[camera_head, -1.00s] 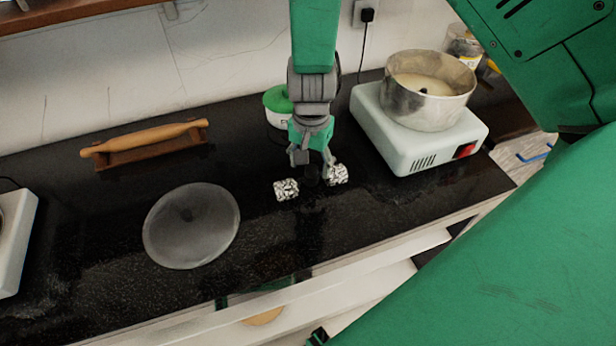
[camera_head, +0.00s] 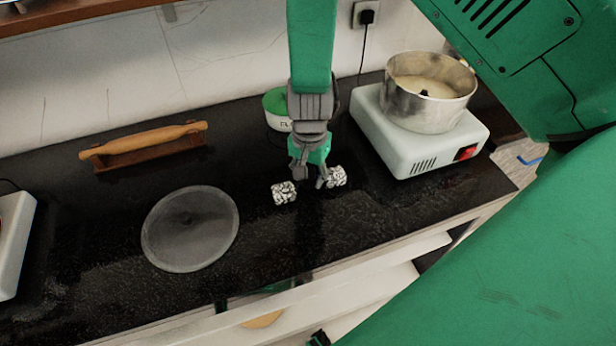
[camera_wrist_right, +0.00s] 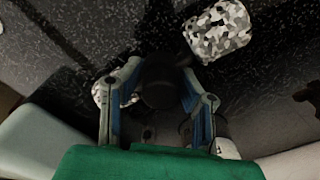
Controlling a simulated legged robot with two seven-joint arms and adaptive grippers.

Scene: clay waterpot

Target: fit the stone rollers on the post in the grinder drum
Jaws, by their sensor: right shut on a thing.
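The stone rollers are two speckled black-and-white cylinders, a left one (camera_head: 284,192) and a right one (camera_head: 337,176), low at the black counter. My right gripper (camera_head: 309,181) is between them, shut on the dark middle piece of the rollers (camera_wrist_right: 160,82). One speckled roller (camera_wrist_right: 218,30) shows clearly in the right wrist view. The fingers partly hide the middle piece. The steel grinder drum (camera_head: 428,108) stands on its white base (camera_head: 405,140), right of the gripper. The top of the post (camera_head: 424,92) shows inside it. My left gripper is not in view.
A round grey lid (camera_head: 190,230) lies on the counter at left. A rolling pin (camera_head: 150,140) rests on its wooden stand behind it. A green-lidded white container (camera_head: 277,110) stands behind my gripper, near the wall. The counter between lid and rollers is clear.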

